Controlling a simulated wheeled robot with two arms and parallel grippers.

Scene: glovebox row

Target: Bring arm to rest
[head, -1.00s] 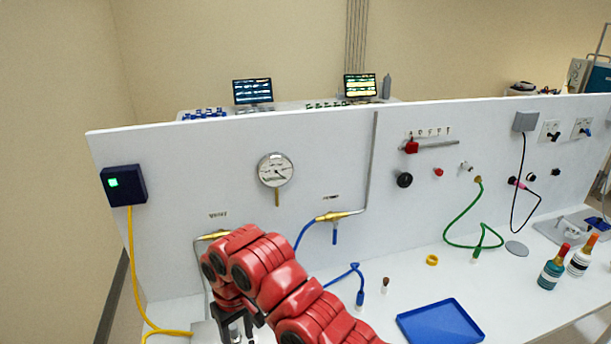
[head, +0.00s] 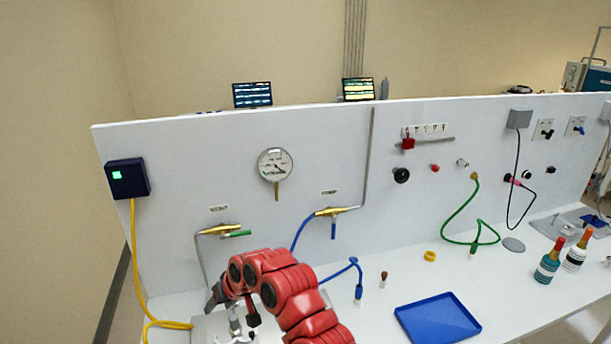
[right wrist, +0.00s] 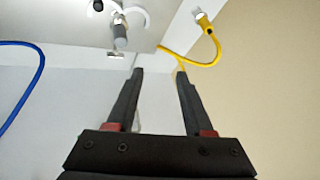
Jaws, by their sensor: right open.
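My right arm, red with dark joints, comes in from the bottom of the head view. Its right gripper (head: 232,308) hangs low near the left end of the bench, by a small metal fitting on a pale plate. In the right wrist view the same gripper (right wrist: 160,75) has its two dark fingers apart, with nothing between them. The metal fitting (right wrist: 120,36) is beyond the fingertips, apart from them. My left gripper is in neither view.
The white panel (head: 330,260) carries a gauge (head: 276,165), a brass valve with a green handle (head: 219,230) and a second brass valve (head: 331,212). A yellow cable (head: 137,262) runs down at left. A blue tray (head: 437,318) and two bottles (head: 549,262) stand right.

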